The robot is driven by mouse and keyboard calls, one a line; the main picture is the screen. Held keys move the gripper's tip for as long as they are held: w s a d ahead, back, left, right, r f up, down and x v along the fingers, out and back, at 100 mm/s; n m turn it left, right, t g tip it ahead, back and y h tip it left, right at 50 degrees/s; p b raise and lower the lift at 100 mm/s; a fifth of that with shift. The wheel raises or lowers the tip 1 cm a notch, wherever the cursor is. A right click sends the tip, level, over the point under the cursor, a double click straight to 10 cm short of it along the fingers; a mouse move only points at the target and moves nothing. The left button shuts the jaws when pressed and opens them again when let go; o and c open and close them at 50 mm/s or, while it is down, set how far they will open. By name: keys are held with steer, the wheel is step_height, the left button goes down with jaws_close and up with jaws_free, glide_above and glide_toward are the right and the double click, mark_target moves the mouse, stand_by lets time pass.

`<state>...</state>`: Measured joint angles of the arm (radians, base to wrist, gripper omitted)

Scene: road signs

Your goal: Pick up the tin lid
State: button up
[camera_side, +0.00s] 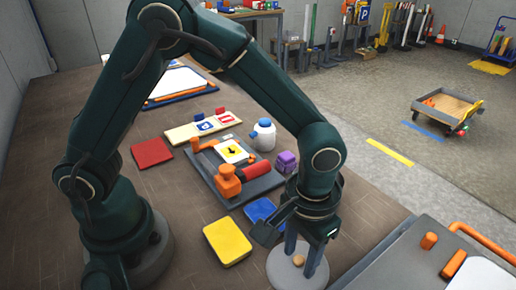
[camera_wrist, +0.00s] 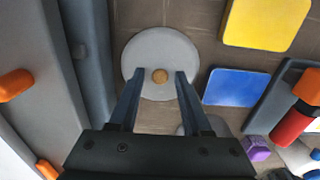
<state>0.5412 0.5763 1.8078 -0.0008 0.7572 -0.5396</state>
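The tin lid is a round grey disc (camera_side: 285,272) with a small tan knob in its middle. It lies flat on the brown table near the front edge of the side view, and it also shows in the wrist view (camera_wrist: 160,42). My gripper (camera_side: 301,262) is above the lid, pointing down. In the wrist view my gripper (camera_wrist: 160,78) is open, with one finger on each side of the tan knob (camera_wrist: 160,76) and a gap on both sides. The gripper holds nothing. I cannot tell whether the fingertips touch the disc.
A blue block (camera_side: 261,211) and a yellow block (camera_side: 227,242) lie close behind and left of the lid. A grey tray with a red cylinder (camera_side: 257,171) and a purple block (camera_side: 286,161) are farther back. A grey case (camera_side: 410,257) stands right of the lid.

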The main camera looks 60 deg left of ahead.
jaws_close()
